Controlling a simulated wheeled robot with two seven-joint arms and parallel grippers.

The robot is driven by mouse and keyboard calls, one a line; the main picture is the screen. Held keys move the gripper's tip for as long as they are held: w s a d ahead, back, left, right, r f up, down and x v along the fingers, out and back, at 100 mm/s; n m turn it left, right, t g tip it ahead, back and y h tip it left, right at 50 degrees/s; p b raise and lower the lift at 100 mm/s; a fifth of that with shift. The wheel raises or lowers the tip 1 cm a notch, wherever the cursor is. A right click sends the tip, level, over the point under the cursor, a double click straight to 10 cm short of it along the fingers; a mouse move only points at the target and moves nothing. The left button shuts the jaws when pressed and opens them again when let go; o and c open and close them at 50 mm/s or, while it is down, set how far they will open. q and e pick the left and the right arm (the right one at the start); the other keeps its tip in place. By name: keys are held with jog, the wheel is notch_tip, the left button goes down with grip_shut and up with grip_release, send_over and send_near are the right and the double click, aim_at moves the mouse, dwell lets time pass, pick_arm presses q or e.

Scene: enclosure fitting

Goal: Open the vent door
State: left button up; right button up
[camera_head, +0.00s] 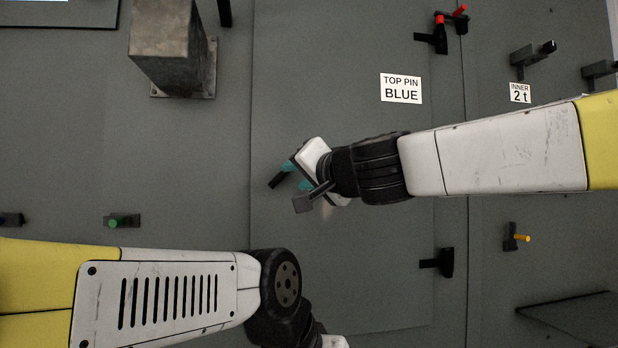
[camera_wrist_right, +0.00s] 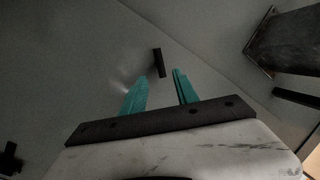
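The vent door (camera_head: 350,270) is the large grey panel in the middle of the head view. It looks closed, flush with the wall around it. Black hinge-like brackets sit at its right edge, one high (camera_head: 438,37) and one low (camera_head: 441,262). A black handle bar (camera_head: 278,180) is near its left edge and also shows in the right wrist view (camera_wrist_right: 159,62). My right gripper (camera_head: 296,175) has its teal fingers apart. In the wrist view (camera_wrist_right: 160,88) the bar stands beyond the fingertips, between them, with a gap. My left gripper's fingers are below the head view.
A metal block (camera_head: 165,50) juts out at upper left. A red pin piece (camera_head: 460,13) is at the top, a green-ended peg (camera_head: 122,221) at left, an orange-ended peg (camera_head: 520,238) at right. A "TOP PIN BLUE" label (camera_head: 401,88) is on the door. A dark ledge (camera_head: 580,315) is lower right.

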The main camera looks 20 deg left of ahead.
aim_at(282, 177)
jog(key=x, duration=0.7)
jog(key=shift+w+a, duration=0.15)
jog(key=shift+a, duration=0.1)
grip_shut()
dwell(1.2)
